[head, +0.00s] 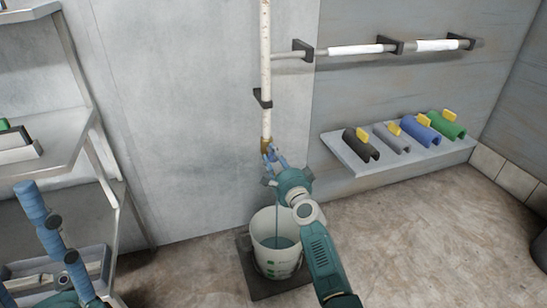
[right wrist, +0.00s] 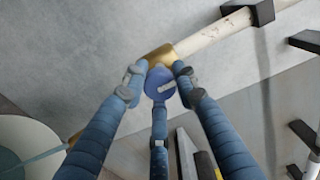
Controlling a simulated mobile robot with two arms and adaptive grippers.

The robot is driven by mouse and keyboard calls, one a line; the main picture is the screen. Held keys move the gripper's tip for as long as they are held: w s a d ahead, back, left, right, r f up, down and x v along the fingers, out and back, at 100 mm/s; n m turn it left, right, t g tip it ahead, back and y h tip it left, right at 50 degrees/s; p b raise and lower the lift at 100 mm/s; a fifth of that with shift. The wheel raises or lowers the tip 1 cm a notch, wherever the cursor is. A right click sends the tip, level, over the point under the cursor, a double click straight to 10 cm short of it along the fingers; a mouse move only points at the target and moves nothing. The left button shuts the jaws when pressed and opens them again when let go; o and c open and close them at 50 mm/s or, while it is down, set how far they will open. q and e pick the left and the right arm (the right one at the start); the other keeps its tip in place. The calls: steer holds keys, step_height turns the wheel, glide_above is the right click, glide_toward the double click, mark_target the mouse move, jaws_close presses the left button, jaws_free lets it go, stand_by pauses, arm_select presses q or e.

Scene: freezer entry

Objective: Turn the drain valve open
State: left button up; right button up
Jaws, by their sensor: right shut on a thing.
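The drain valve has a brass body (head: 266,145) at the foot of a white vertical pipe (head: 265,70). Its round blue handle (right wrist: 160,84) shows in the right wrist view with a pale mark across it. My right gripper (head: 271,156) is shut on the blue handle, with a finger on each side and one below. A thin bluish stream (right wrist: 42,155) runs from the brass spout into a white bucket (head: 275,258), which holds some bluish liquid. My left gripper (head: 50,225) is at the lower left, its blue fingers spread apart and empty, partly cut off by the frame.
A wall shelf (head: 350,158) on the right carries several coloured clamp-like pieces with yellow tabs. A horizontal pipe (head: 355,50) on black brackets runs above it. A metal rack (head: 85,120) stands at the left. The bucket sits on a dark mat (head: 246,270); floor right of it is clear.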

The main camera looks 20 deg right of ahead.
steer(key=o, duration=1.2)
steer(key=shift+d+r, duration=0.2)
steer(key=shift+d, duration=0.35)
steer(key=shift+c, duration=0.2)
steer(key=shift+f, duration=0.1)
steer(key=shift+a, duration=0.2)
steer(key=shift+s+a+f, duration=0.1)
steer(key=shift+s+f, duration=0.05)
steer(key=shift+s, duration=0.4)
steer(key=s, duration=1.1)
steer(key=shift+d, duration=0.35)
